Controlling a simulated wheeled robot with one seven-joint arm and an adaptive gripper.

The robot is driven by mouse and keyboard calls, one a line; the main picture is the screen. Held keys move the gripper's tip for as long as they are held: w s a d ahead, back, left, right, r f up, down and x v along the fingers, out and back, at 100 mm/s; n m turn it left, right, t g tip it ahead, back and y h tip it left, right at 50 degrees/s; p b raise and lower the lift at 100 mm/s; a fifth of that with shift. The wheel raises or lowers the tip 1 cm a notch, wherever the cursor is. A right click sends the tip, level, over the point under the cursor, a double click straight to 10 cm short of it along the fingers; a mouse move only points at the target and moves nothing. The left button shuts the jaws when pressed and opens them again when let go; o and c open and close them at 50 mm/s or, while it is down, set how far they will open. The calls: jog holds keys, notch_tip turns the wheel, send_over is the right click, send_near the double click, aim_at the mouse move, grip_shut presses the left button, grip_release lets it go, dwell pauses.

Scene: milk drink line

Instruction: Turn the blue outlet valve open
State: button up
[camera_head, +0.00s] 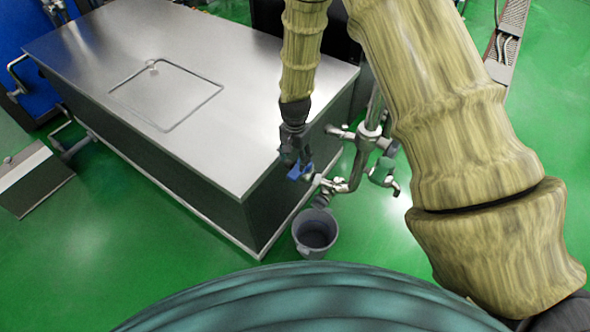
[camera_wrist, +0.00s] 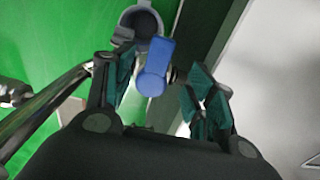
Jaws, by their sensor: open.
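The blue outlet valve handle (camera_head: 299,171) sits low at the right end of a steel tank, beside metal pipework. In the wrist view the blue handle (camera_wrist: 154,68) shows large, with its rounded end towards the camera. My gripper (camera_head: 294,158) is just above the handle in the head view and partly covers it. In the wrist view my gripper (camera_wrist: 157,85) is open, with one teal-padded finger on each side of the handle. The handle lies between the fingers with gaps visible. I cannot tell its exact depth between them. The valve body is mostly hidden.
The steel tank (camera_head: 240,75) with a flat top fills the left and middle. A grey bucket (camera_head: 315,233) stands on the green floor below the outlet, also seen in the wrist view (camera_wrist: 141,20).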

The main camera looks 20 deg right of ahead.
aim_at(295, 173)
jog(key=shift+f+p, duration=0.65)
jog(key=shift+f, duration=3.15)
grip_shut()
